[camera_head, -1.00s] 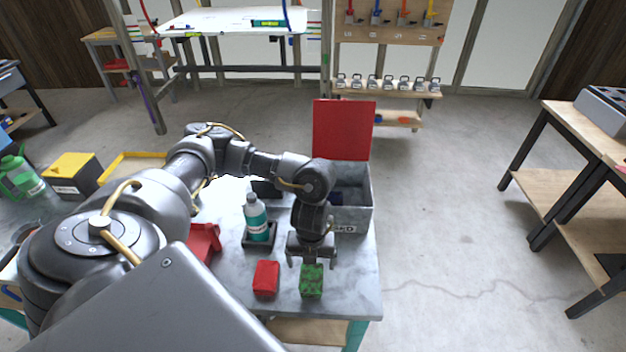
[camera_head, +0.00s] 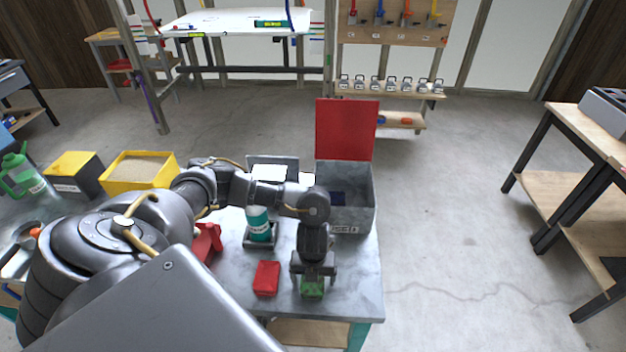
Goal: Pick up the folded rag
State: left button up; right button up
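Two small folded cloth-like bundles are on the grey table top (camera_head: 350,290) near its front edge. One is a plain red bundle (camera_head: 266,278); the other is a mottled green bundle (camera_head: 312,293). I cannot tell for certain which is the folded rag. My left gripper (camera_head: 313,284) points down over the green bundle, with its fingers spread at the bundle's left and right sides. The gripper hides the bundle's far part. Contact with the fingers cannot be made out. My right gripper is not in view.
Behind my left gripper stands a grey bin (camera_head: 352,215) with a raised red lid (camera_head: 345,128). A teal bottle (camera_head: 259,224) sits in a dark holder, left of the gripper. A red object (camera_head: 207,240) is farther left. The table's right front corner is clear.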

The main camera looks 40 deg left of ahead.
pick_arm(q)
jog(key=c, duration=1.1)
jog(key=shift+o, duration=0.2)
jog(key=shift+r, duration=0.6)
jog(key=r, duration=0.2)
jog(key=s+r, duration=0.1)
jog(key=shift+r+p, duration=0.3)
jog(key=shift+r, duration=0.05)
jog(key=s+r, duration=0.1)
jog(key=r, duration=0.1)
jog(key=s+r+p, duration=0.1)
jog(key=s+r, duration=0.1)
jog(key=shift+s+d, duration=0.1)
jog(key=shift+s, duration=0.05)
jog(key=s+r+p, duration=0.3)
jog(key=s+r, duration=0.1)
jog(key=s, duration=0.5)
jog(key=shift+s, duration=0.4)
jog(key=shift+d, duration=0.1)
